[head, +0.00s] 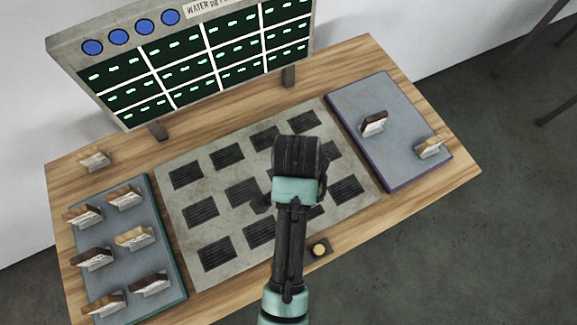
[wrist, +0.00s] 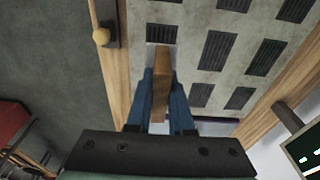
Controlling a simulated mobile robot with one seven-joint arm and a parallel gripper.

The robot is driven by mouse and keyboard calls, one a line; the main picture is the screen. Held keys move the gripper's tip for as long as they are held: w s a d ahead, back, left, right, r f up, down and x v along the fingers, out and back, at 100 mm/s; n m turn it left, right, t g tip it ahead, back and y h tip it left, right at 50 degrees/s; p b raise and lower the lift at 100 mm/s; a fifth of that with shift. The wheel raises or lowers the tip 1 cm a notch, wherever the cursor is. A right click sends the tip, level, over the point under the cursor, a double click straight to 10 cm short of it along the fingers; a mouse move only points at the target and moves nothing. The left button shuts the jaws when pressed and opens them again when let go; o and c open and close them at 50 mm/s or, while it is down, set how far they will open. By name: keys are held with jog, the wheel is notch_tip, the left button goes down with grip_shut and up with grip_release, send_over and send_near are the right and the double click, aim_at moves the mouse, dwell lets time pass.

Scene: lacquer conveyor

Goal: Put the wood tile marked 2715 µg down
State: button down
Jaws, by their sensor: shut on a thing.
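A brown wood tile (wrist: 162,80) stands between the two blue fingers of my gripper (wrist: 160,76) in the wrist view. My gripper is shut on it, with the tile seen edge-on, so its marking cannot be read. The tile's far end reaches a pale patch just short of a dark ribbed pad (wrist: 163,35) on the grey board. Whether it touches the board I cannot tell. In the head view my arm is over the board (head: 184,222), right of its middle, and hides the fingers and the held tile.
A blue-grey tray (head: 128,265) at left holds several tiles on stands. Another tray (head: 362,101) at right holds a dark tile (head: 374,122) and a lighter tile (head: 431,147). One tile (head: 94,159) stands at the back left. A display (head: 185,60) stands behind; a round knob (head: 319,250) is at the front.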

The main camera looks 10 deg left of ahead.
jog(key=f, duration=0.4)
jog(key=shift+w+d+f, duration=0.2)
jog(key=shift+d, duration=0.2)
jog(key=shift+a+f, duration=0.1)
jog(key=shift+f, duration=1.9)
jog(key=shift+f, duration=0.2)
jog(key=c, duration=0.8)
grip_release()
jog(key=shift+s, duration=0.1)
